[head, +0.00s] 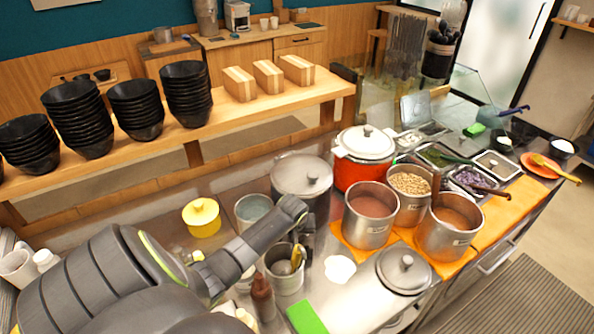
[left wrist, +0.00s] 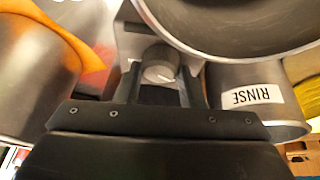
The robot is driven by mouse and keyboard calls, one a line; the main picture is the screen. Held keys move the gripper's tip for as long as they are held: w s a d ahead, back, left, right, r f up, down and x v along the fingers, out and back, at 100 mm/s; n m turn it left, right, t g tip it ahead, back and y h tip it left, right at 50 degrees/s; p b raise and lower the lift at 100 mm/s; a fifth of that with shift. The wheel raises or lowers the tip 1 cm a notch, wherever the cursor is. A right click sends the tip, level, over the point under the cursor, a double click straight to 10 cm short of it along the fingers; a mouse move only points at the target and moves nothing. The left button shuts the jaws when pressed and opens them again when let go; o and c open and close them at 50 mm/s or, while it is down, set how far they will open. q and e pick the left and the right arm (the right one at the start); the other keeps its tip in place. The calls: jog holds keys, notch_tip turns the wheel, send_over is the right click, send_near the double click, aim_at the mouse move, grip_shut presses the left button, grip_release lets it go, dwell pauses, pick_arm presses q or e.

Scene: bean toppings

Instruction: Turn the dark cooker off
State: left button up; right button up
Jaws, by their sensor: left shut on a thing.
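The dark cooker (head: 292,176), a grey pot with a lid and top knob, stands behind my left wrist in the head view. Its curved dark body (left wrist: 235,25) fills the top of the left wrist view. Below it, a round grey control knob (left wrist: 158,65) with a small pale mark sits on the base. My left gripper (left wrist: 158,88) has its fingers on either side of this knob and is shut on it. In the head view the fingers are hidden around the cooker's front. My right gripper is not in view.
A metal pot labelled RINSE (left wrist: 255,95) stands close beside my left gripper. On the other side are a steel pot (left wrist: 35,70) and an orange mat (left wrist: 95,75). The red cooker (head: 362,172) stands right of the dark one. A yellow pot (head: 202,222) stands to the left.

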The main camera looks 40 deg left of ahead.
pick_arm(q)
jog(key=shift+n, duration=0.6)
jog(key=o, duration=1)
jog(key=shift+r, duration=0.65)
notch_tip(320, 180, up, 9)
jog(key=shift+f+b, duration=0.15)
jog(key=shift+b, duration=1)
jog(key=shift+w+d, duration=0.1)
jog(key=shift+d, duration=0.05)
